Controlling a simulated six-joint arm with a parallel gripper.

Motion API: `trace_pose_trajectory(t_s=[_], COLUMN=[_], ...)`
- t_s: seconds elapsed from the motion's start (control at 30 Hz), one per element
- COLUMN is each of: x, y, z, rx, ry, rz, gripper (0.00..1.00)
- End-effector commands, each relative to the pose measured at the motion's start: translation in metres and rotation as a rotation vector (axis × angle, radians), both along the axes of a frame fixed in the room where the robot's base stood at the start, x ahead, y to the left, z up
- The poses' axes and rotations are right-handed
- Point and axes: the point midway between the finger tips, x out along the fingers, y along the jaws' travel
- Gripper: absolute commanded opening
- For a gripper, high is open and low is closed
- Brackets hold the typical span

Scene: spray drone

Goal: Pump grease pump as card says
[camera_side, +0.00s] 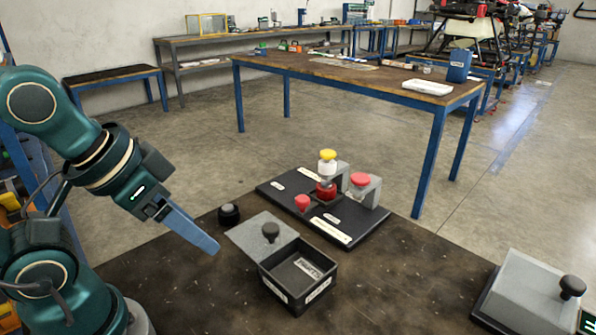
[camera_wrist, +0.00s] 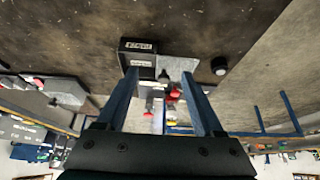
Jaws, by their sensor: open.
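A black board (camera_side: 262,187) lies on the dark bench. It carries a white pump-like bottle with a yellow top (camera_side: 327,157) over a red base, a small red knob (camera_side: 302,202) and a red mushroom-shaped button (camera_side: 360,180) by grey blocks. I cannot tell which is the grease pump. White labels (camera_side: 324,230) on the board are too small to read, and I make out no separate card. My gripper (camera_wrist: 160,75) is open and empty, its blue fingers above the bench to the left of the board in the side view. Red parts (camera_wrist: 174,93) show between the fingers in the wrist view.
An open black box (camera_side: 297,282) stands in front of the board, with a grey plate (camera_side: 255,231) and black knob (camera_side: 270,232) beside it. A black round knob (camera_side: 229,214) is farther left. A grey box (camera_side: 530,290) with a black knob stands at right. Bench between is clear.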

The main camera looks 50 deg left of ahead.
Motion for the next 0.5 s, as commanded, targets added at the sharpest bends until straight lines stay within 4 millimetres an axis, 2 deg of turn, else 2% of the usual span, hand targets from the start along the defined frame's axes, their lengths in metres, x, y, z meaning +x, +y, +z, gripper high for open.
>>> trace_pose_trajectory(t_s=[0.33, 0.47, 0.5], x=[0.0, 0.001, 0.0052], y=[0.0, -0.0002, -0.0015], z=[0.0, 0.0007, 0.006], rx=[0.0, 0.007, 0.009], ry=[0.0, -0.005, -0.027], rz=[0.0, -0.015, -0.032], gripper=[0.69, 0.19, 0.04])
